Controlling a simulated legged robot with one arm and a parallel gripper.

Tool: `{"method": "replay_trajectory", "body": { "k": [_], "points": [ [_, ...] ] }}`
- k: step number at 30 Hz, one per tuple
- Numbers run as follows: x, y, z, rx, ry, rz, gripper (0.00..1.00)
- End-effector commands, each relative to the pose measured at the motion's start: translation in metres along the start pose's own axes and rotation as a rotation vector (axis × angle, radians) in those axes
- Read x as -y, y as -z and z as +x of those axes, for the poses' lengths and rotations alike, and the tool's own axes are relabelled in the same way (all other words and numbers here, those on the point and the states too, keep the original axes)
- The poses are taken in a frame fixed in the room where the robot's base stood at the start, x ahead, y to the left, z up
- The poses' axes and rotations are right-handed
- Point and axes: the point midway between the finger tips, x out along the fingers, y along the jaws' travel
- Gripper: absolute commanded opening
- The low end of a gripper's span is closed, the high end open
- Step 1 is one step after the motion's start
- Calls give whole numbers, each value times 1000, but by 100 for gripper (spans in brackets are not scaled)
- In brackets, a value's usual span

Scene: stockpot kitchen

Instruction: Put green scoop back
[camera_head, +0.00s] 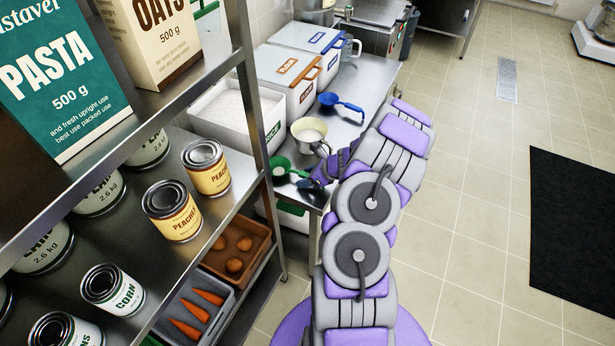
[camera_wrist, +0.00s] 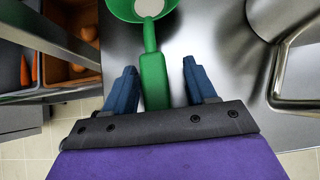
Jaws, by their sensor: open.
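The green scoop (camera_head: 281,167) lies on the metal counter (camera_head: 343,128), near its front left corner beside the shelf post. In the wrist view, the green scoop (camera_wrist: 153,68) has its bowl at the top, with something pale in it, and its handle points down toward my gripper. My gripper (camera_wrist: 161,75) is open, with one blue finger on each side of the handle and a gap on both sides. In the head view my gripper (camera_head: 312,183) is partly hidden by my arm. An open white bin labelled RICE (camera_head: 226,112) holds white grains behind the scoop.
A cream pot with a handle (camera_head: 309,134) stands close to the scoop; a metal handled vessel (camera_wrist: 290,75) is at the right in the wrist view. A blue scoop (camera_head: 341,106) and lidded bins (camera_head: 296,82) are farther back. A can-filled shelf (camera_head: 215,226) borders the left.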

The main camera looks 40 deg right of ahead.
Motion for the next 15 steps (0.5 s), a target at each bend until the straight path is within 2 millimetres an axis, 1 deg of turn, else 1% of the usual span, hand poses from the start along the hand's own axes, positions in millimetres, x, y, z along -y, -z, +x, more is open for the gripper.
{"method": "replay_trajectory", "body": {
  "k": [2, 5, 15],
  "points": [
    [1, -1, -5, 1, 1, 1, 56],
    [2, -2, -18, 2, 3, 2, 56],
    [2, -2, -87, -1, 4, 0, 56]
  ]
}}
